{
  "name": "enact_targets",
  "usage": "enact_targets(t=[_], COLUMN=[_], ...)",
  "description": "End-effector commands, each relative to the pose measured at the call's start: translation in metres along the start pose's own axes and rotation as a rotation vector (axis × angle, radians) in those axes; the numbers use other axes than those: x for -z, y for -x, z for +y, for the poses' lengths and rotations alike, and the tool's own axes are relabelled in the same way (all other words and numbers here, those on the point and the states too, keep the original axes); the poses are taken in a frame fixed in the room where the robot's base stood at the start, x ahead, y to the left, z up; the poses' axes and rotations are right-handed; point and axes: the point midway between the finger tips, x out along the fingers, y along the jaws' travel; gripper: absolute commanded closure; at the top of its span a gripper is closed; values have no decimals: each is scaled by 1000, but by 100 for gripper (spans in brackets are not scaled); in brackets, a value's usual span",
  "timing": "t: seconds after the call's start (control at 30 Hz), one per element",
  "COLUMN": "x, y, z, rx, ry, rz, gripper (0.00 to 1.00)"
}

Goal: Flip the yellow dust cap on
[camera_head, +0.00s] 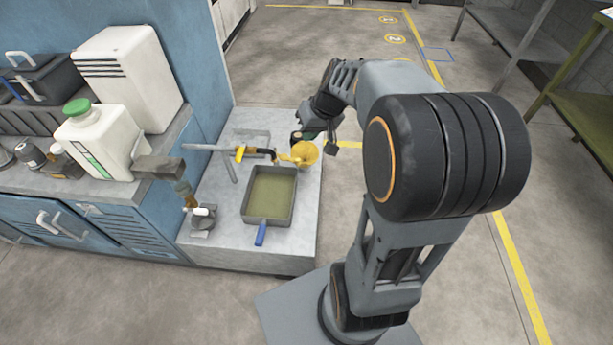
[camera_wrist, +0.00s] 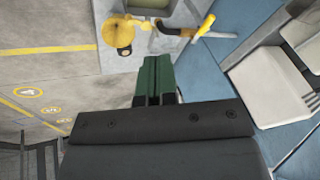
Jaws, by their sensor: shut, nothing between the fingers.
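The round yellow dust cap (camera_head: 305,153) is at the right side of the grey bench top, beside the end of a black-and-yellow fitting (camera_head: 262,154). In the wrist view the cap (camera_wrist: 113,31) shows as a yellow disc left of my fingertips, joined to the fitting (camera_wrist: 168,26) by a yellow strap-like part. A small dark ring (camera_wrist: 124,52) shows just below the cap. My gripper (camera_head: 300,136) is close to the cap in the head view. In the wrist view its green fingers (camera_wrist: 153,72) are together and empty, apart from the cap.
A grey tray (camera_head: 248,213) with a blue handle stands in front of the fitting. A second nozzle (camera_head: 190,201) hangs over a small cup to its left. A white jug (camera_head: 97,140) with a green lid stands on the left counter.

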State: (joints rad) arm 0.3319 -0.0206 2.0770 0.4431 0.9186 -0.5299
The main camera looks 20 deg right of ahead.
Motion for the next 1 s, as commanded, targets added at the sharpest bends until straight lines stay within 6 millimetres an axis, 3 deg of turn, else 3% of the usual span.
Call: enact_targets(t=[0.03, 0.1, 0.3, 0.4, 0.6, 1.0], x=[2, 12, 29, 33, 36, 37], y=[-44, -72, -134, -152, -168, -169], z=[30, 58, 128, 152, 177, 179], rx=[24, 56, 118, 134, 147, 149], ry=[-21, -34, -60, -68, -74, -74], rz=[12, 39, 118, 150, 185, 188], gripper=[100, 100, 100, 100, 100, 100])
